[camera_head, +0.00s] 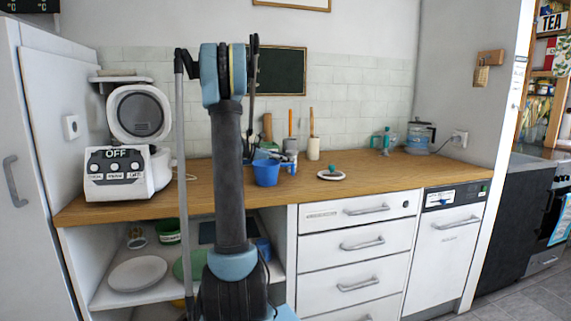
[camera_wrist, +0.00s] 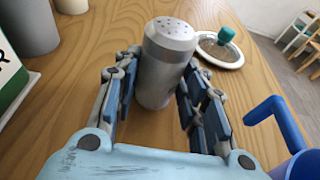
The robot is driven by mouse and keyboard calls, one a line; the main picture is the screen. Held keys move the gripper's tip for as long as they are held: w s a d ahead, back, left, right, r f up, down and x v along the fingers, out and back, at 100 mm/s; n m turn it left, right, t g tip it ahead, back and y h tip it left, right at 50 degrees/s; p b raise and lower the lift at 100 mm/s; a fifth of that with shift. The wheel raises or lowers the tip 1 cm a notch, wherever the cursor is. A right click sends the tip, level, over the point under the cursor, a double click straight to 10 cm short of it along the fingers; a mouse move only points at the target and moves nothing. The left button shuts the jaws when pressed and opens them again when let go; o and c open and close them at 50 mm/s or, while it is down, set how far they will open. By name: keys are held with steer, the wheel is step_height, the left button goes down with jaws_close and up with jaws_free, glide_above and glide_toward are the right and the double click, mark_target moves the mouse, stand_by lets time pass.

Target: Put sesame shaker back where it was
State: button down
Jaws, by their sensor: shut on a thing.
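The sesame shaker (camera_wrist: 168,68) is a silver-grey cylinder with a domed, perforated top. In the wrist view it stands upright between the two fingers of my gripper (camera_wrist: 163,82), which is shut on it. Its base is low at the wooden counter (camera_wrist: 75,90); I cannot tell whether it touches the wood.
A blue cup (camera_wrist: 298,160) is close on the right; it also shows in the head view (camera_head: 266,174). A glass lid with a teal knob (camera_wrist: 226,45) lies behind the shaker. The counter's right half is largely clear.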

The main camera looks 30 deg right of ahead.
steer(key=c, duration=1)
jaws_free()
steer(key=shift+r, duration=0.1)
steer(key=v, duration=1.2)
